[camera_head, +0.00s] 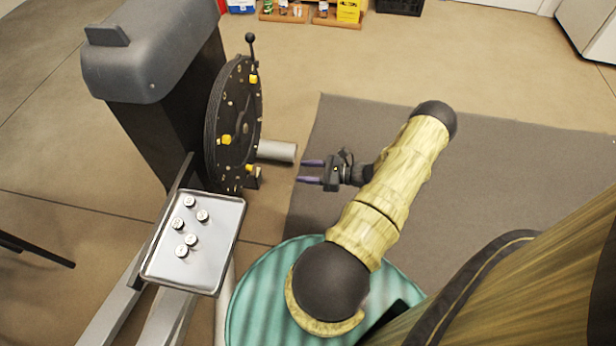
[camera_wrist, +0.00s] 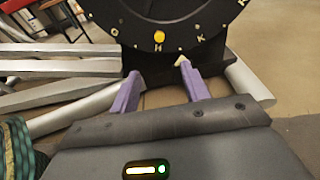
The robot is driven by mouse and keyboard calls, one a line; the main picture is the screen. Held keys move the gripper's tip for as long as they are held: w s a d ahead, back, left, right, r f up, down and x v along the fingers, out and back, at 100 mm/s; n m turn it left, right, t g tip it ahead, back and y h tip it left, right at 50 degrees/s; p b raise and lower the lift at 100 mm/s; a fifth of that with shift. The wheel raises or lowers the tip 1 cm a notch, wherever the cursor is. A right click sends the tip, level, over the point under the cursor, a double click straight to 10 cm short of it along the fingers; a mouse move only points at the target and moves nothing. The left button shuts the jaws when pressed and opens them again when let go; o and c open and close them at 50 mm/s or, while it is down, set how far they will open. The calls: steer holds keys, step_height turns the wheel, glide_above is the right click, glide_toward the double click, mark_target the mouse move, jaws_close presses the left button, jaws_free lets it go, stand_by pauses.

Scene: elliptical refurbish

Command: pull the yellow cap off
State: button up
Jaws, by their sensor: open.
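A dark upright disk (camera_head: 215,125) on the machine carries three larger yellow pieces: an upper yellow cap (camera_head: 253,79), a middle one (camera_head: 226,140) and a lower one (camera_head: 249,168). I cannot tell which one the task means. In the wrist view, a round yellow cap (camera_wrist: 159,37) shows on the disk's lower face, above the gap between my fingers. A pale yellow piece (camera_wrist: 181,62) shows at the right fingertip; I cannot tell whether they touch. My gripper (camera_head: 304,171) is open, with purple fingers pointing left, to the right of the disk; nothing shows between the fingers (camera_wrist: 158,76).
A metal tray (camera_head: 212,276) with several small round pieces (camera_head: 203,215) stands below the disk. A grey cylinder (camera_head: 277,151) sticks out between disk and gripper. A black-knobbed lever (camera_head: 251,50) rises above the disk. A dark mat (camera_head: 480,180) lies clear at right.

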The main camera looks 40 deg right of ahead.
mark_target(251, 168)
steer(key=shift+r, duration=0.1)
steer(key=b+x, duration=0.6)
steer(key=x, duration=1.1)
steer(key=shift+w+a, duration=0.15)
steer(key=shift+a, duration=0.05)
jaws_close()
stand_by(1.8)
